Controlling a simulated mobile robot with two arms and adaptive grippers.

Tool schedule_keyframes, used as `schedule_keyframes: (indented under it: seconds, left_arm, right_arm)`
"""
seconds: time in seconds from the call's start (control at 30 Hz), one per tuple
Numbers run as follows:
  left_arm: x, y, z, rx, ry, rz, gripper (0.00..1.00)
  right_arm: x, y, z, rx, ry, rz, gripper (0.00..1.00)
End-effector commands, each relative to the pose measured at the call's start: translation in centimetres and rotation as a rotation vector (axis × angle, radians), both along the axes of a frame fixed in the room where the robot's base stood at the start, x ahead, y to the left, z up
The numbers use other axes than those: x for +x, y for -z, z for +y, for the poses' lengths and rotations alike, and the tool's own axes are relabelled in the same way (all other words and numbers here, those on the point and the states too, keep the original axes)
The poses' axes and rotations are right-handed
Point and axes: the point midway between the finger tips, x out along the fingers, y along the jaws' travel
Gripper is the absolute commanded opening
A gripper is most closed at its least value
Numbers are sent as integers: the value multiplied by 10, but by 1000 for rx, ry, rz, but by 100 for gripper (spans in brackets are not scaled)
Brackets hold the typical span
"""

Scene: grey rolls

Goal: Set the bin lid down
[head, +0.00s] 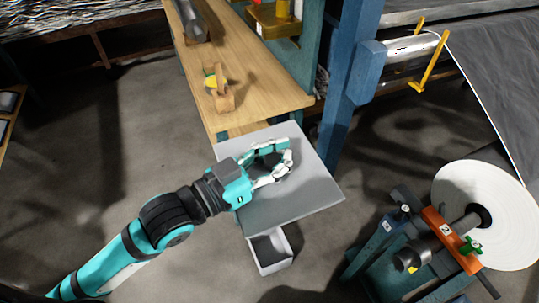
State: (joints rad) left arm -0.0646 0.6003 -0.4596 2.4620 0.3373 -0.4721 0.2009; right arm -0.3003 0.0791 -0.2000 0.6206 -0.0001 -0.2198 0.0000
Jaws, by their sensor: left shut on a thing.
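The bin lid (305,199) is a flat grey square panel near the middle of the head view. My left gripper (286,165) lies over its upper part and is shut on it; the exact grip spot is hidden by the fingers. A light grey bin (277,267) stands on the floor below the lid and is open in the part that shows. The lid covers the rest of the bin from this view, and I cannot tell whether they touch. My right gripper is not in view.
A wooden bench (255,85) with a small wooden tool (220,92) on it stands just beyond the lid. A blue post (353,80) rises behind it. A large white roll (487,205) on a stand is at right. The floor at left is clear.

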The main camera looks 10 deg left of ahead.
Motion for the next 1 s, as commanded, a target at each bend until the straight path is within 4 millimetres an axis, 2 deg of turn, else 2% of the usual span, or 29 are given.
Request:
schedule_keyframes:
  seconds: [0.23, 0.33, 0.43, 0.6, 1.0]
  left_arm:
    - [20, 22, -12, 14, 158, -3, 0]
    - [23, 26, -22, 8, 219, -7, 0]
    - [30, 34, -22, 10, 256, -3, 0]
    - [33, 38, -33, 2, 319, -6, 0]
    - [37, 45, -34, 1, 368, -2, 0]
  right_arm:
    - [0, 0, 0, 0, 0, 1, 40]
    - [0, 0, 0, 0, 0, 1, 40]
    - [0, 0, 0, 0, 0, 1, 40]
    - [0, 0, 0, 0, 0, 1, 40]
    - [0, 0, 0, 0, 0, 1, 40]
